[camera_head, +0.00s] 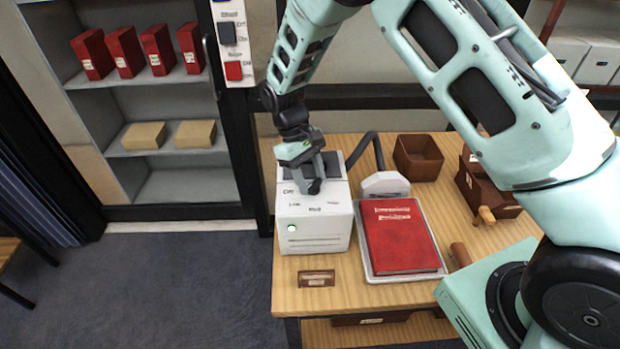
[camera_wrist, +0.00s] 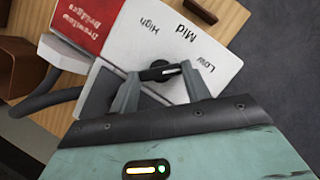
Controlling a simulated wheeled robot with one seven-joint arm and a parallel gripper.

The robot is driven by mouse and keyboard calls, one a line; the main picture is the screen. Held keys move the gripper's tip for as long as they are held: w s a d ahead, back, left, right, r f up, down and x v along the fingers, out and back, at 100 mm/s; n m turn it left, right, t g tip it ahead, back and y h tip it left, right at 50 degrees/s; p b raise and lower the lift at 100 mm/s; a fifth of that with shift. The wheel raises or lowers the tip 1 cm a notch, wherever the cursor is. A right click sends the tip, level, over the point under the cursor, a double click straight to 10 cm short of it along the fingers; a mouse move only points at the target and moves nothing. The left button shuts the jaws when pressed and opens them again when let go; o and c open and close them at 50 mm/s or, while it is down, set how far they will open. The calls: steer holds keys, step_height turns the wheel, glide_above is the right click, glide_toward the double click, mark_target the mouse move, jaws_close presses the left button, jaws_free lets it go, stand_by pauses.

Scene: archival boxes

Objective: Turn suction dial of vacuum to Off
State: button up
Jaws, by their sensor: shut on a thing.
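The vacuum (camera_head: 314,228) is a white box with a dark top panel, standing on the wooden table. A green light shows on its front. My gripper (camera_head: 312,186) reaches down onto its top. In the wrist view, my gripper (camera_wrist: 160,72) has one finger on each side of the small dark suction dial (camera_wrist: 158,74) and is shut on it. "High", "Mid" and "Low" are readable on the white surface around the dial. I cannot read an Off mark in the wrist view, and the dial's exact setting is unclear.
A dark hose (camera_head: 366,143) runs to a white nozzle (camera_head: 385,185) right of the vacuum. A red book (camera_head: 400,236) lies on a tray (camera_head: 437,240). A brown box (camera_head: 418,157) stands behind. A small brown holder (camera_head: 317,278) sits in front. Shelves (camera_head: 150,86) with red boxes stand left.

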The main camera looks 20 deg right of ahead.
steer(key=m, duration=0.2)
steer(key=m+y, duration=0.1)
steer(key=m, duration=0.1)
steer(key=shift+w+d+m+y+b, duration=0.15)
steer(key=shift+d+m+y+b, duration=0.05)
steer(key=shift+m+y+b, duration=0.1)
steer(key=shift+d+r+m+y, duration=0.1)
steer(key=shift+m+y, duration=0.35)
steer(key=shift+m, duration=0.65)
steer(key=shift+d+m+y, duration=0.1)
steer(key=shift+m+y, duration=0.35)
steer(key=shift+m, duration=0.65)
steer(key=o, duration=1)
steer(key=b+v, duration=0.4)
steer(key=v, duration=1.3)
steer(key=shift+w, duration=0.2)
